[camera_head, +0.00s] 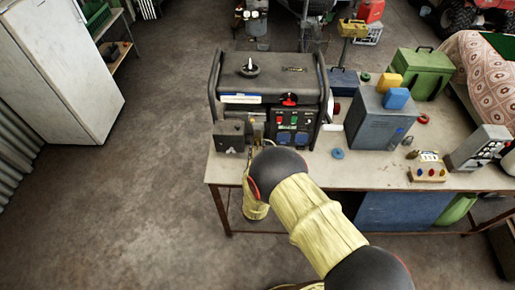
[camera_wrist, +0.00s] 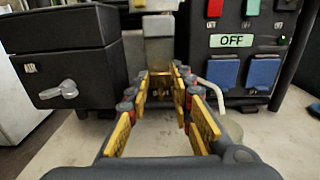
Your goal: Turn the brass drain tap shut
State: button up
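In the wrist view, my gripper (camera_wrist: 163,88) points forward with its yellow-padded fingers apart. A small brass-coloured part (camera_wrist: 156,93), which looks like the drain tap, shows low between the fingertips under a grey metal block (camera_wrist: 159,52). I cannot tell whether the pads touch it, nor which way its handle is turned. A black box (camera_wrist: 75,62) with a silver lever marked AIR (camera_wrist: 58,93) is left of the fingers. In the head view my arm's end is at the front left of the generator (camera_head: 268,86) and mostly hides the gripper and tap.
A control panel with an OFF label (camera_wrist: 232,41) and blue sockets (camera_wrist: 264,72) is close right of the fingers. A pale bent tube (camera_wrist: 215,92) is beside the right finger. The workbench (camera_head: 300,172) holds a grey case (camera_head: 377,122), a green box (camera_head: 424,75) and small items.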

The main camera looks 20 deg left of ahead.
jog(key=shift+w, duration=0.1)
jog(key=shift+c, duration=0.8)
jog(key=c, duration=0.4)
grip_shut()
